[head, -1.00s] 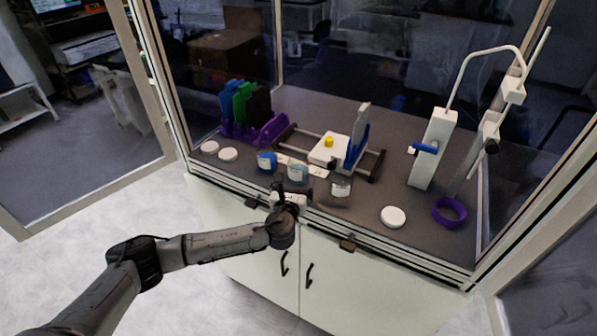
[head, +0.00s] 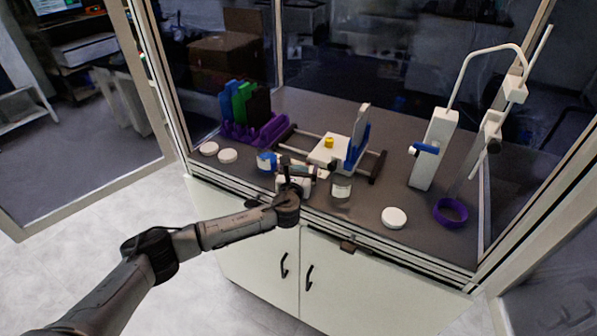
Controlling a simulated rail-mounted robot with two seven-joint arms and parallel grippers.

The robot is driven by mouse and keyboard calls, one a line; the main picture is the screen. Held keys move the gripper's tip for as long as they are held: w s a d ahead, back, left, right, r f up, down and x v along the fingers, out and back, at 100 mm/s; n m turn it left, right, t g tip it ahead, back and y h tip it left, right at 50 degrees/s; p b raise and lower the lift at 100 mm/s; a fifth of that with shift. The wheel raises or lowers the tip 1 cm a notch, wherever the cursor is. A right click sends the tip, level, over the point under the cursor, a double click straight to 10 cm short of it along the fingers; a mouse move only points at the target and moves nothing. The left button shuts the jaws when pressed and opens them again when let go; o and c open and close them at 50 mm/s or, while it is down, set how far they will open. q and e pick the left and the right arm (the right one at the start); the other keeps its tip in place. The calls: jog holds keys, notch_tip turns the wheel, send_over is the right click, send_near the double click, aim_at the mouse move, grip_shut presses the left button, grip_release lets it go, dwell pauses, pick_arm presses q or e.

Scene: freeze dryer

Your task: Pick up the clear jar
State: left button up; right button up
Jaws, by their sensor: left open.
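Three small labelled jars stand along the front of the cabinet's worktop. The left one is a blue jar (head: 266,161). The right one is a clear, greyish jar (head: 341,188) with a white label, upright. The middle one, pale and see-through in the earlier frame, is now mostly hidden behind my left gripper. My left gripper (head: 298,170) is open, right at the middle jar and to the left of the right-hand clear jar. I cannot tell whether its fingers are around the middle jar or touching it. My right gripper is not in view.
White round lids (head: 228,156) lie at the left, and another (head: 394,218) at the right beside a purple ring (head: 450,212). A white and blue device (head: 328,153) on rails stands behind the jars. A tall white stand (head: 433,150) is at the right. The cabinet's side frames flank the worktop.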

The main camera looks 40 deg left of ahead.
pick_arm(q)
jog(key=c, duration=1.1)
